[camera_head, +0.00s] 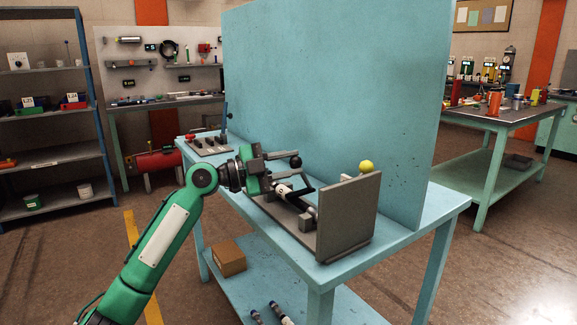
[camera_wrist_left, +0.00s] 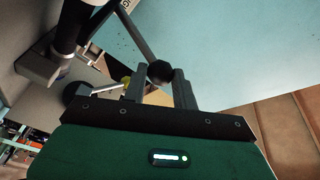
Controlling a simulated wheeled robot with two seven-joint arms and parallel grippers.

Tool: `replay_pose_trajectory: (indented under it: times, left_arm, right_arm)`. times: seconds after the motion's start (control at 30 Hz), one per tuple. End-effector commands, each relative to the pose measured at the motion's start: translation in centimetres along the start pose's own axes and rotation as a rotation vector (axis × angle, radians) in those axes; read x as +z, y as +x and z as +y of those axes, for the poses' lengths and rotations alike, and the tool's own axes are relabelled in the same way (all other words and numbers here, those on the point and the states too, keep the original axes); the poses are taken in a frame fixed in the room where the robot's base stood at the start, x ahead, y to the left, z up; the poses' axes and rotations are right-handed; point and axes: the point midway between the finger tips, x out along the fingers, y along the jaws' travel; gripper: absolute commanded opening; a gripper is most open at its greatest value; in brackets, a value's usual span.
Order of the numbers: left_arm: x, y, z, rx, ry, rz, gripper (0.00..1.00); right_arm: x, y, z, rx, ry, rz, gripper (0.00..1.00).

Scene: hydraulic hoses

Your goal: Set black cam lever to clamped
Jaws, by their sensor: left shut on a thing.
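The black cam lever (camera_head: 304,188) is on a grey fixture on the blue table, with a round black knob (camera_head: 296,161) at its end. My left gripper (camera_head: 289,157) is at the knob, reaching in from the left. In the left wrist view the knob (camera_wrist_left: 158,73) sits between the two finger tips of the left gripper (camera_wrist_left: 160,76), which is shut on it. The lever's dark arm (camera_wrist_left: 130,32) runs up and left from the knob. The far end of the lever is partly hidden. My right gripper is not in view.
A tall blue panel (camera_head: 335,90) stands behind. A lever block (camera_head: 208,145) lies at the table's far left. A brown box (camera_head: 228,258) is on the lower shelf.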

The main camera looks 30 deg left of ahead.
Motion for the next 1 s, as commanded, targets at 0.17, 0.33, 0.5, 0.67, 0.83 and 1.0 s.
replay_pose_trajectory:
  times: [0.17,0.33,0.5,0.67,0.83,1.0]
  left_arm:
    - [0.1,0.0,0.1,0.002,0.000,-0.001,0.00]
    - [0.1,0.0,0.1,0.003,-0.001,-0.001,0.38]
    - [0.1,0.0,0.1,0.002,-0.001,-0.001,0.50]
    - [0.0,0.0,0.1,0.002,0.000,0.000,0.50]
    - [0.1,-0.9,0.2,0.002,-0.001,-0.002,0.50]
    - [0.2,-3.6,0.3,0.003,-0.001,-0.003,0.50]
  right_arm:
    - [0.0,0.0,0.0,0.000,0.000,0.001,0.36]
    - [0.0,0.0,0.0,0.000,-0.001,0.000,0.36]
    - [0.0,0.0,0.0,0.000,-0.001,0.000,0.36]
    - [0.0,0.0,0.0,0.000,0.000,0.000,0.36]
    - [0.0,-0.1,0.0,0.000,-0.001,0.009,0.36]
    - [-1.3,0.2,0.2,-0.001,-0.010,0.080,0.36]
